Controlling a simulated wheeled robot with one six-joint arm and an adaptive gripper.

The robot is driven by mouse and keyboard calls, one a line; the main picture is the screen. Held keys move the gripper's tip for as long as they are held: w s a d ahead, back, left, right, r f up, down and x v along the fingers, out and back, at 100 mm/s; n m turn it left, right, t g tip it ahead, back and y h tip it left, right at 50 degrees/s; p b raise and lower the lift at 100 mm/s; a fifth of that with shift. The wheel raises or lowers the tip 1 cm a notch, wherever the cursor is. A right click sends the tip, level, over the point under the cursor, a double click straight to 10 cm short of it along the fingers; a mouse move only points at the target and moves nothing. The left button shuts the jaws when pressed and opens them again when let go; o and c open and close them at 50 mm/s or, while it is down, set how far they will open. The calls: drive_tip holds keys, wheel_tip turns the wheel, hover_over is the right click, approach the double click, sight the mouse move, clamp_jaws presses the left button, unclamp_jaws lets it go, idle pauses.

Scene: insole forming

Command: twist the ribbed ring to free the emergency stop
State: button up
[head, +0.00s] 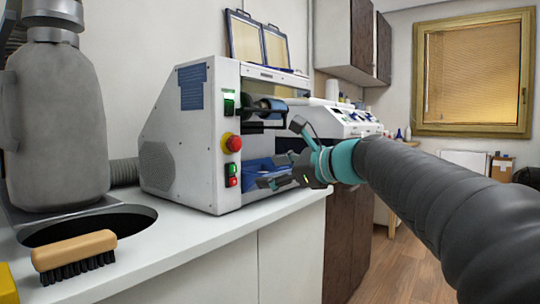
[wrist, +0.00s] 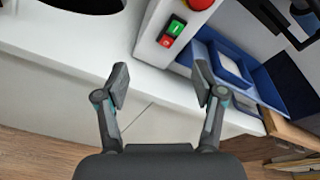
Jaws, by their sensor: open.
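The emergency stop is a red mushroom button (head: 234,143) on a yellow base, on the front edge panel of the white machine (head: 190,150). In the wrist view the red button (wrist: 201,3) is cut off by the top edge. The ribbed ring cannot be made out at this size. My gripper (head: 280,170) is in front of the machine, to the right of the button and a little lower, apart from it. In the wrist view my gripper (wrist: 163,85) has its two fingers spread, with nothing between them.
Below the stop are green and red push buttons (wrist: 172,32). A blue tray (wrist: 262,90) sits in the machine's opening. On the white counter (head: 190,240) are a wooden brush (head: 75,252) and a round dark hole (head: 90,225). The floor right of the counter is clear.

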sight(239, 144)
drive_tip(key=shift+w+a+r+m+t+y+p, duration=0.15)
drive_tip(key=shift+w+a+r+m+y+p, duration=0.3)
drive_tip(key=shift+w+a+r, duration=0.75)
drive_tip(key=shift+w+a+r+m+t+y+p, duration=0.15)
drive_tip(key=shift+w+a+r+m, duration=0.55)
drive_tip(key=shift+w, duration=0.85)
drive_tip(key=shift+w+a+r+m+t+y+p, duration=0.1)
drive_tip(key=shift+w+a+r+m+y+p, duration=0.25)
drive_tip(key=shift+w+a+r, duration=0.65)
drive_tip(key=shift+w+a+f+p, duration=0.2)
drive_tip(key=shift+w+a+p, duration=0.05)
drive_tip(key=shift+w+a, duration=0.35)
drive_tip(key=shift+w+a+f+p, duration=0.25)
drive_tip(key=shift+w+a, duration=0.25)
drive_tip(key=shift+w, duration=0.15)
drive_tip(key=shift+c, duration=0.3)
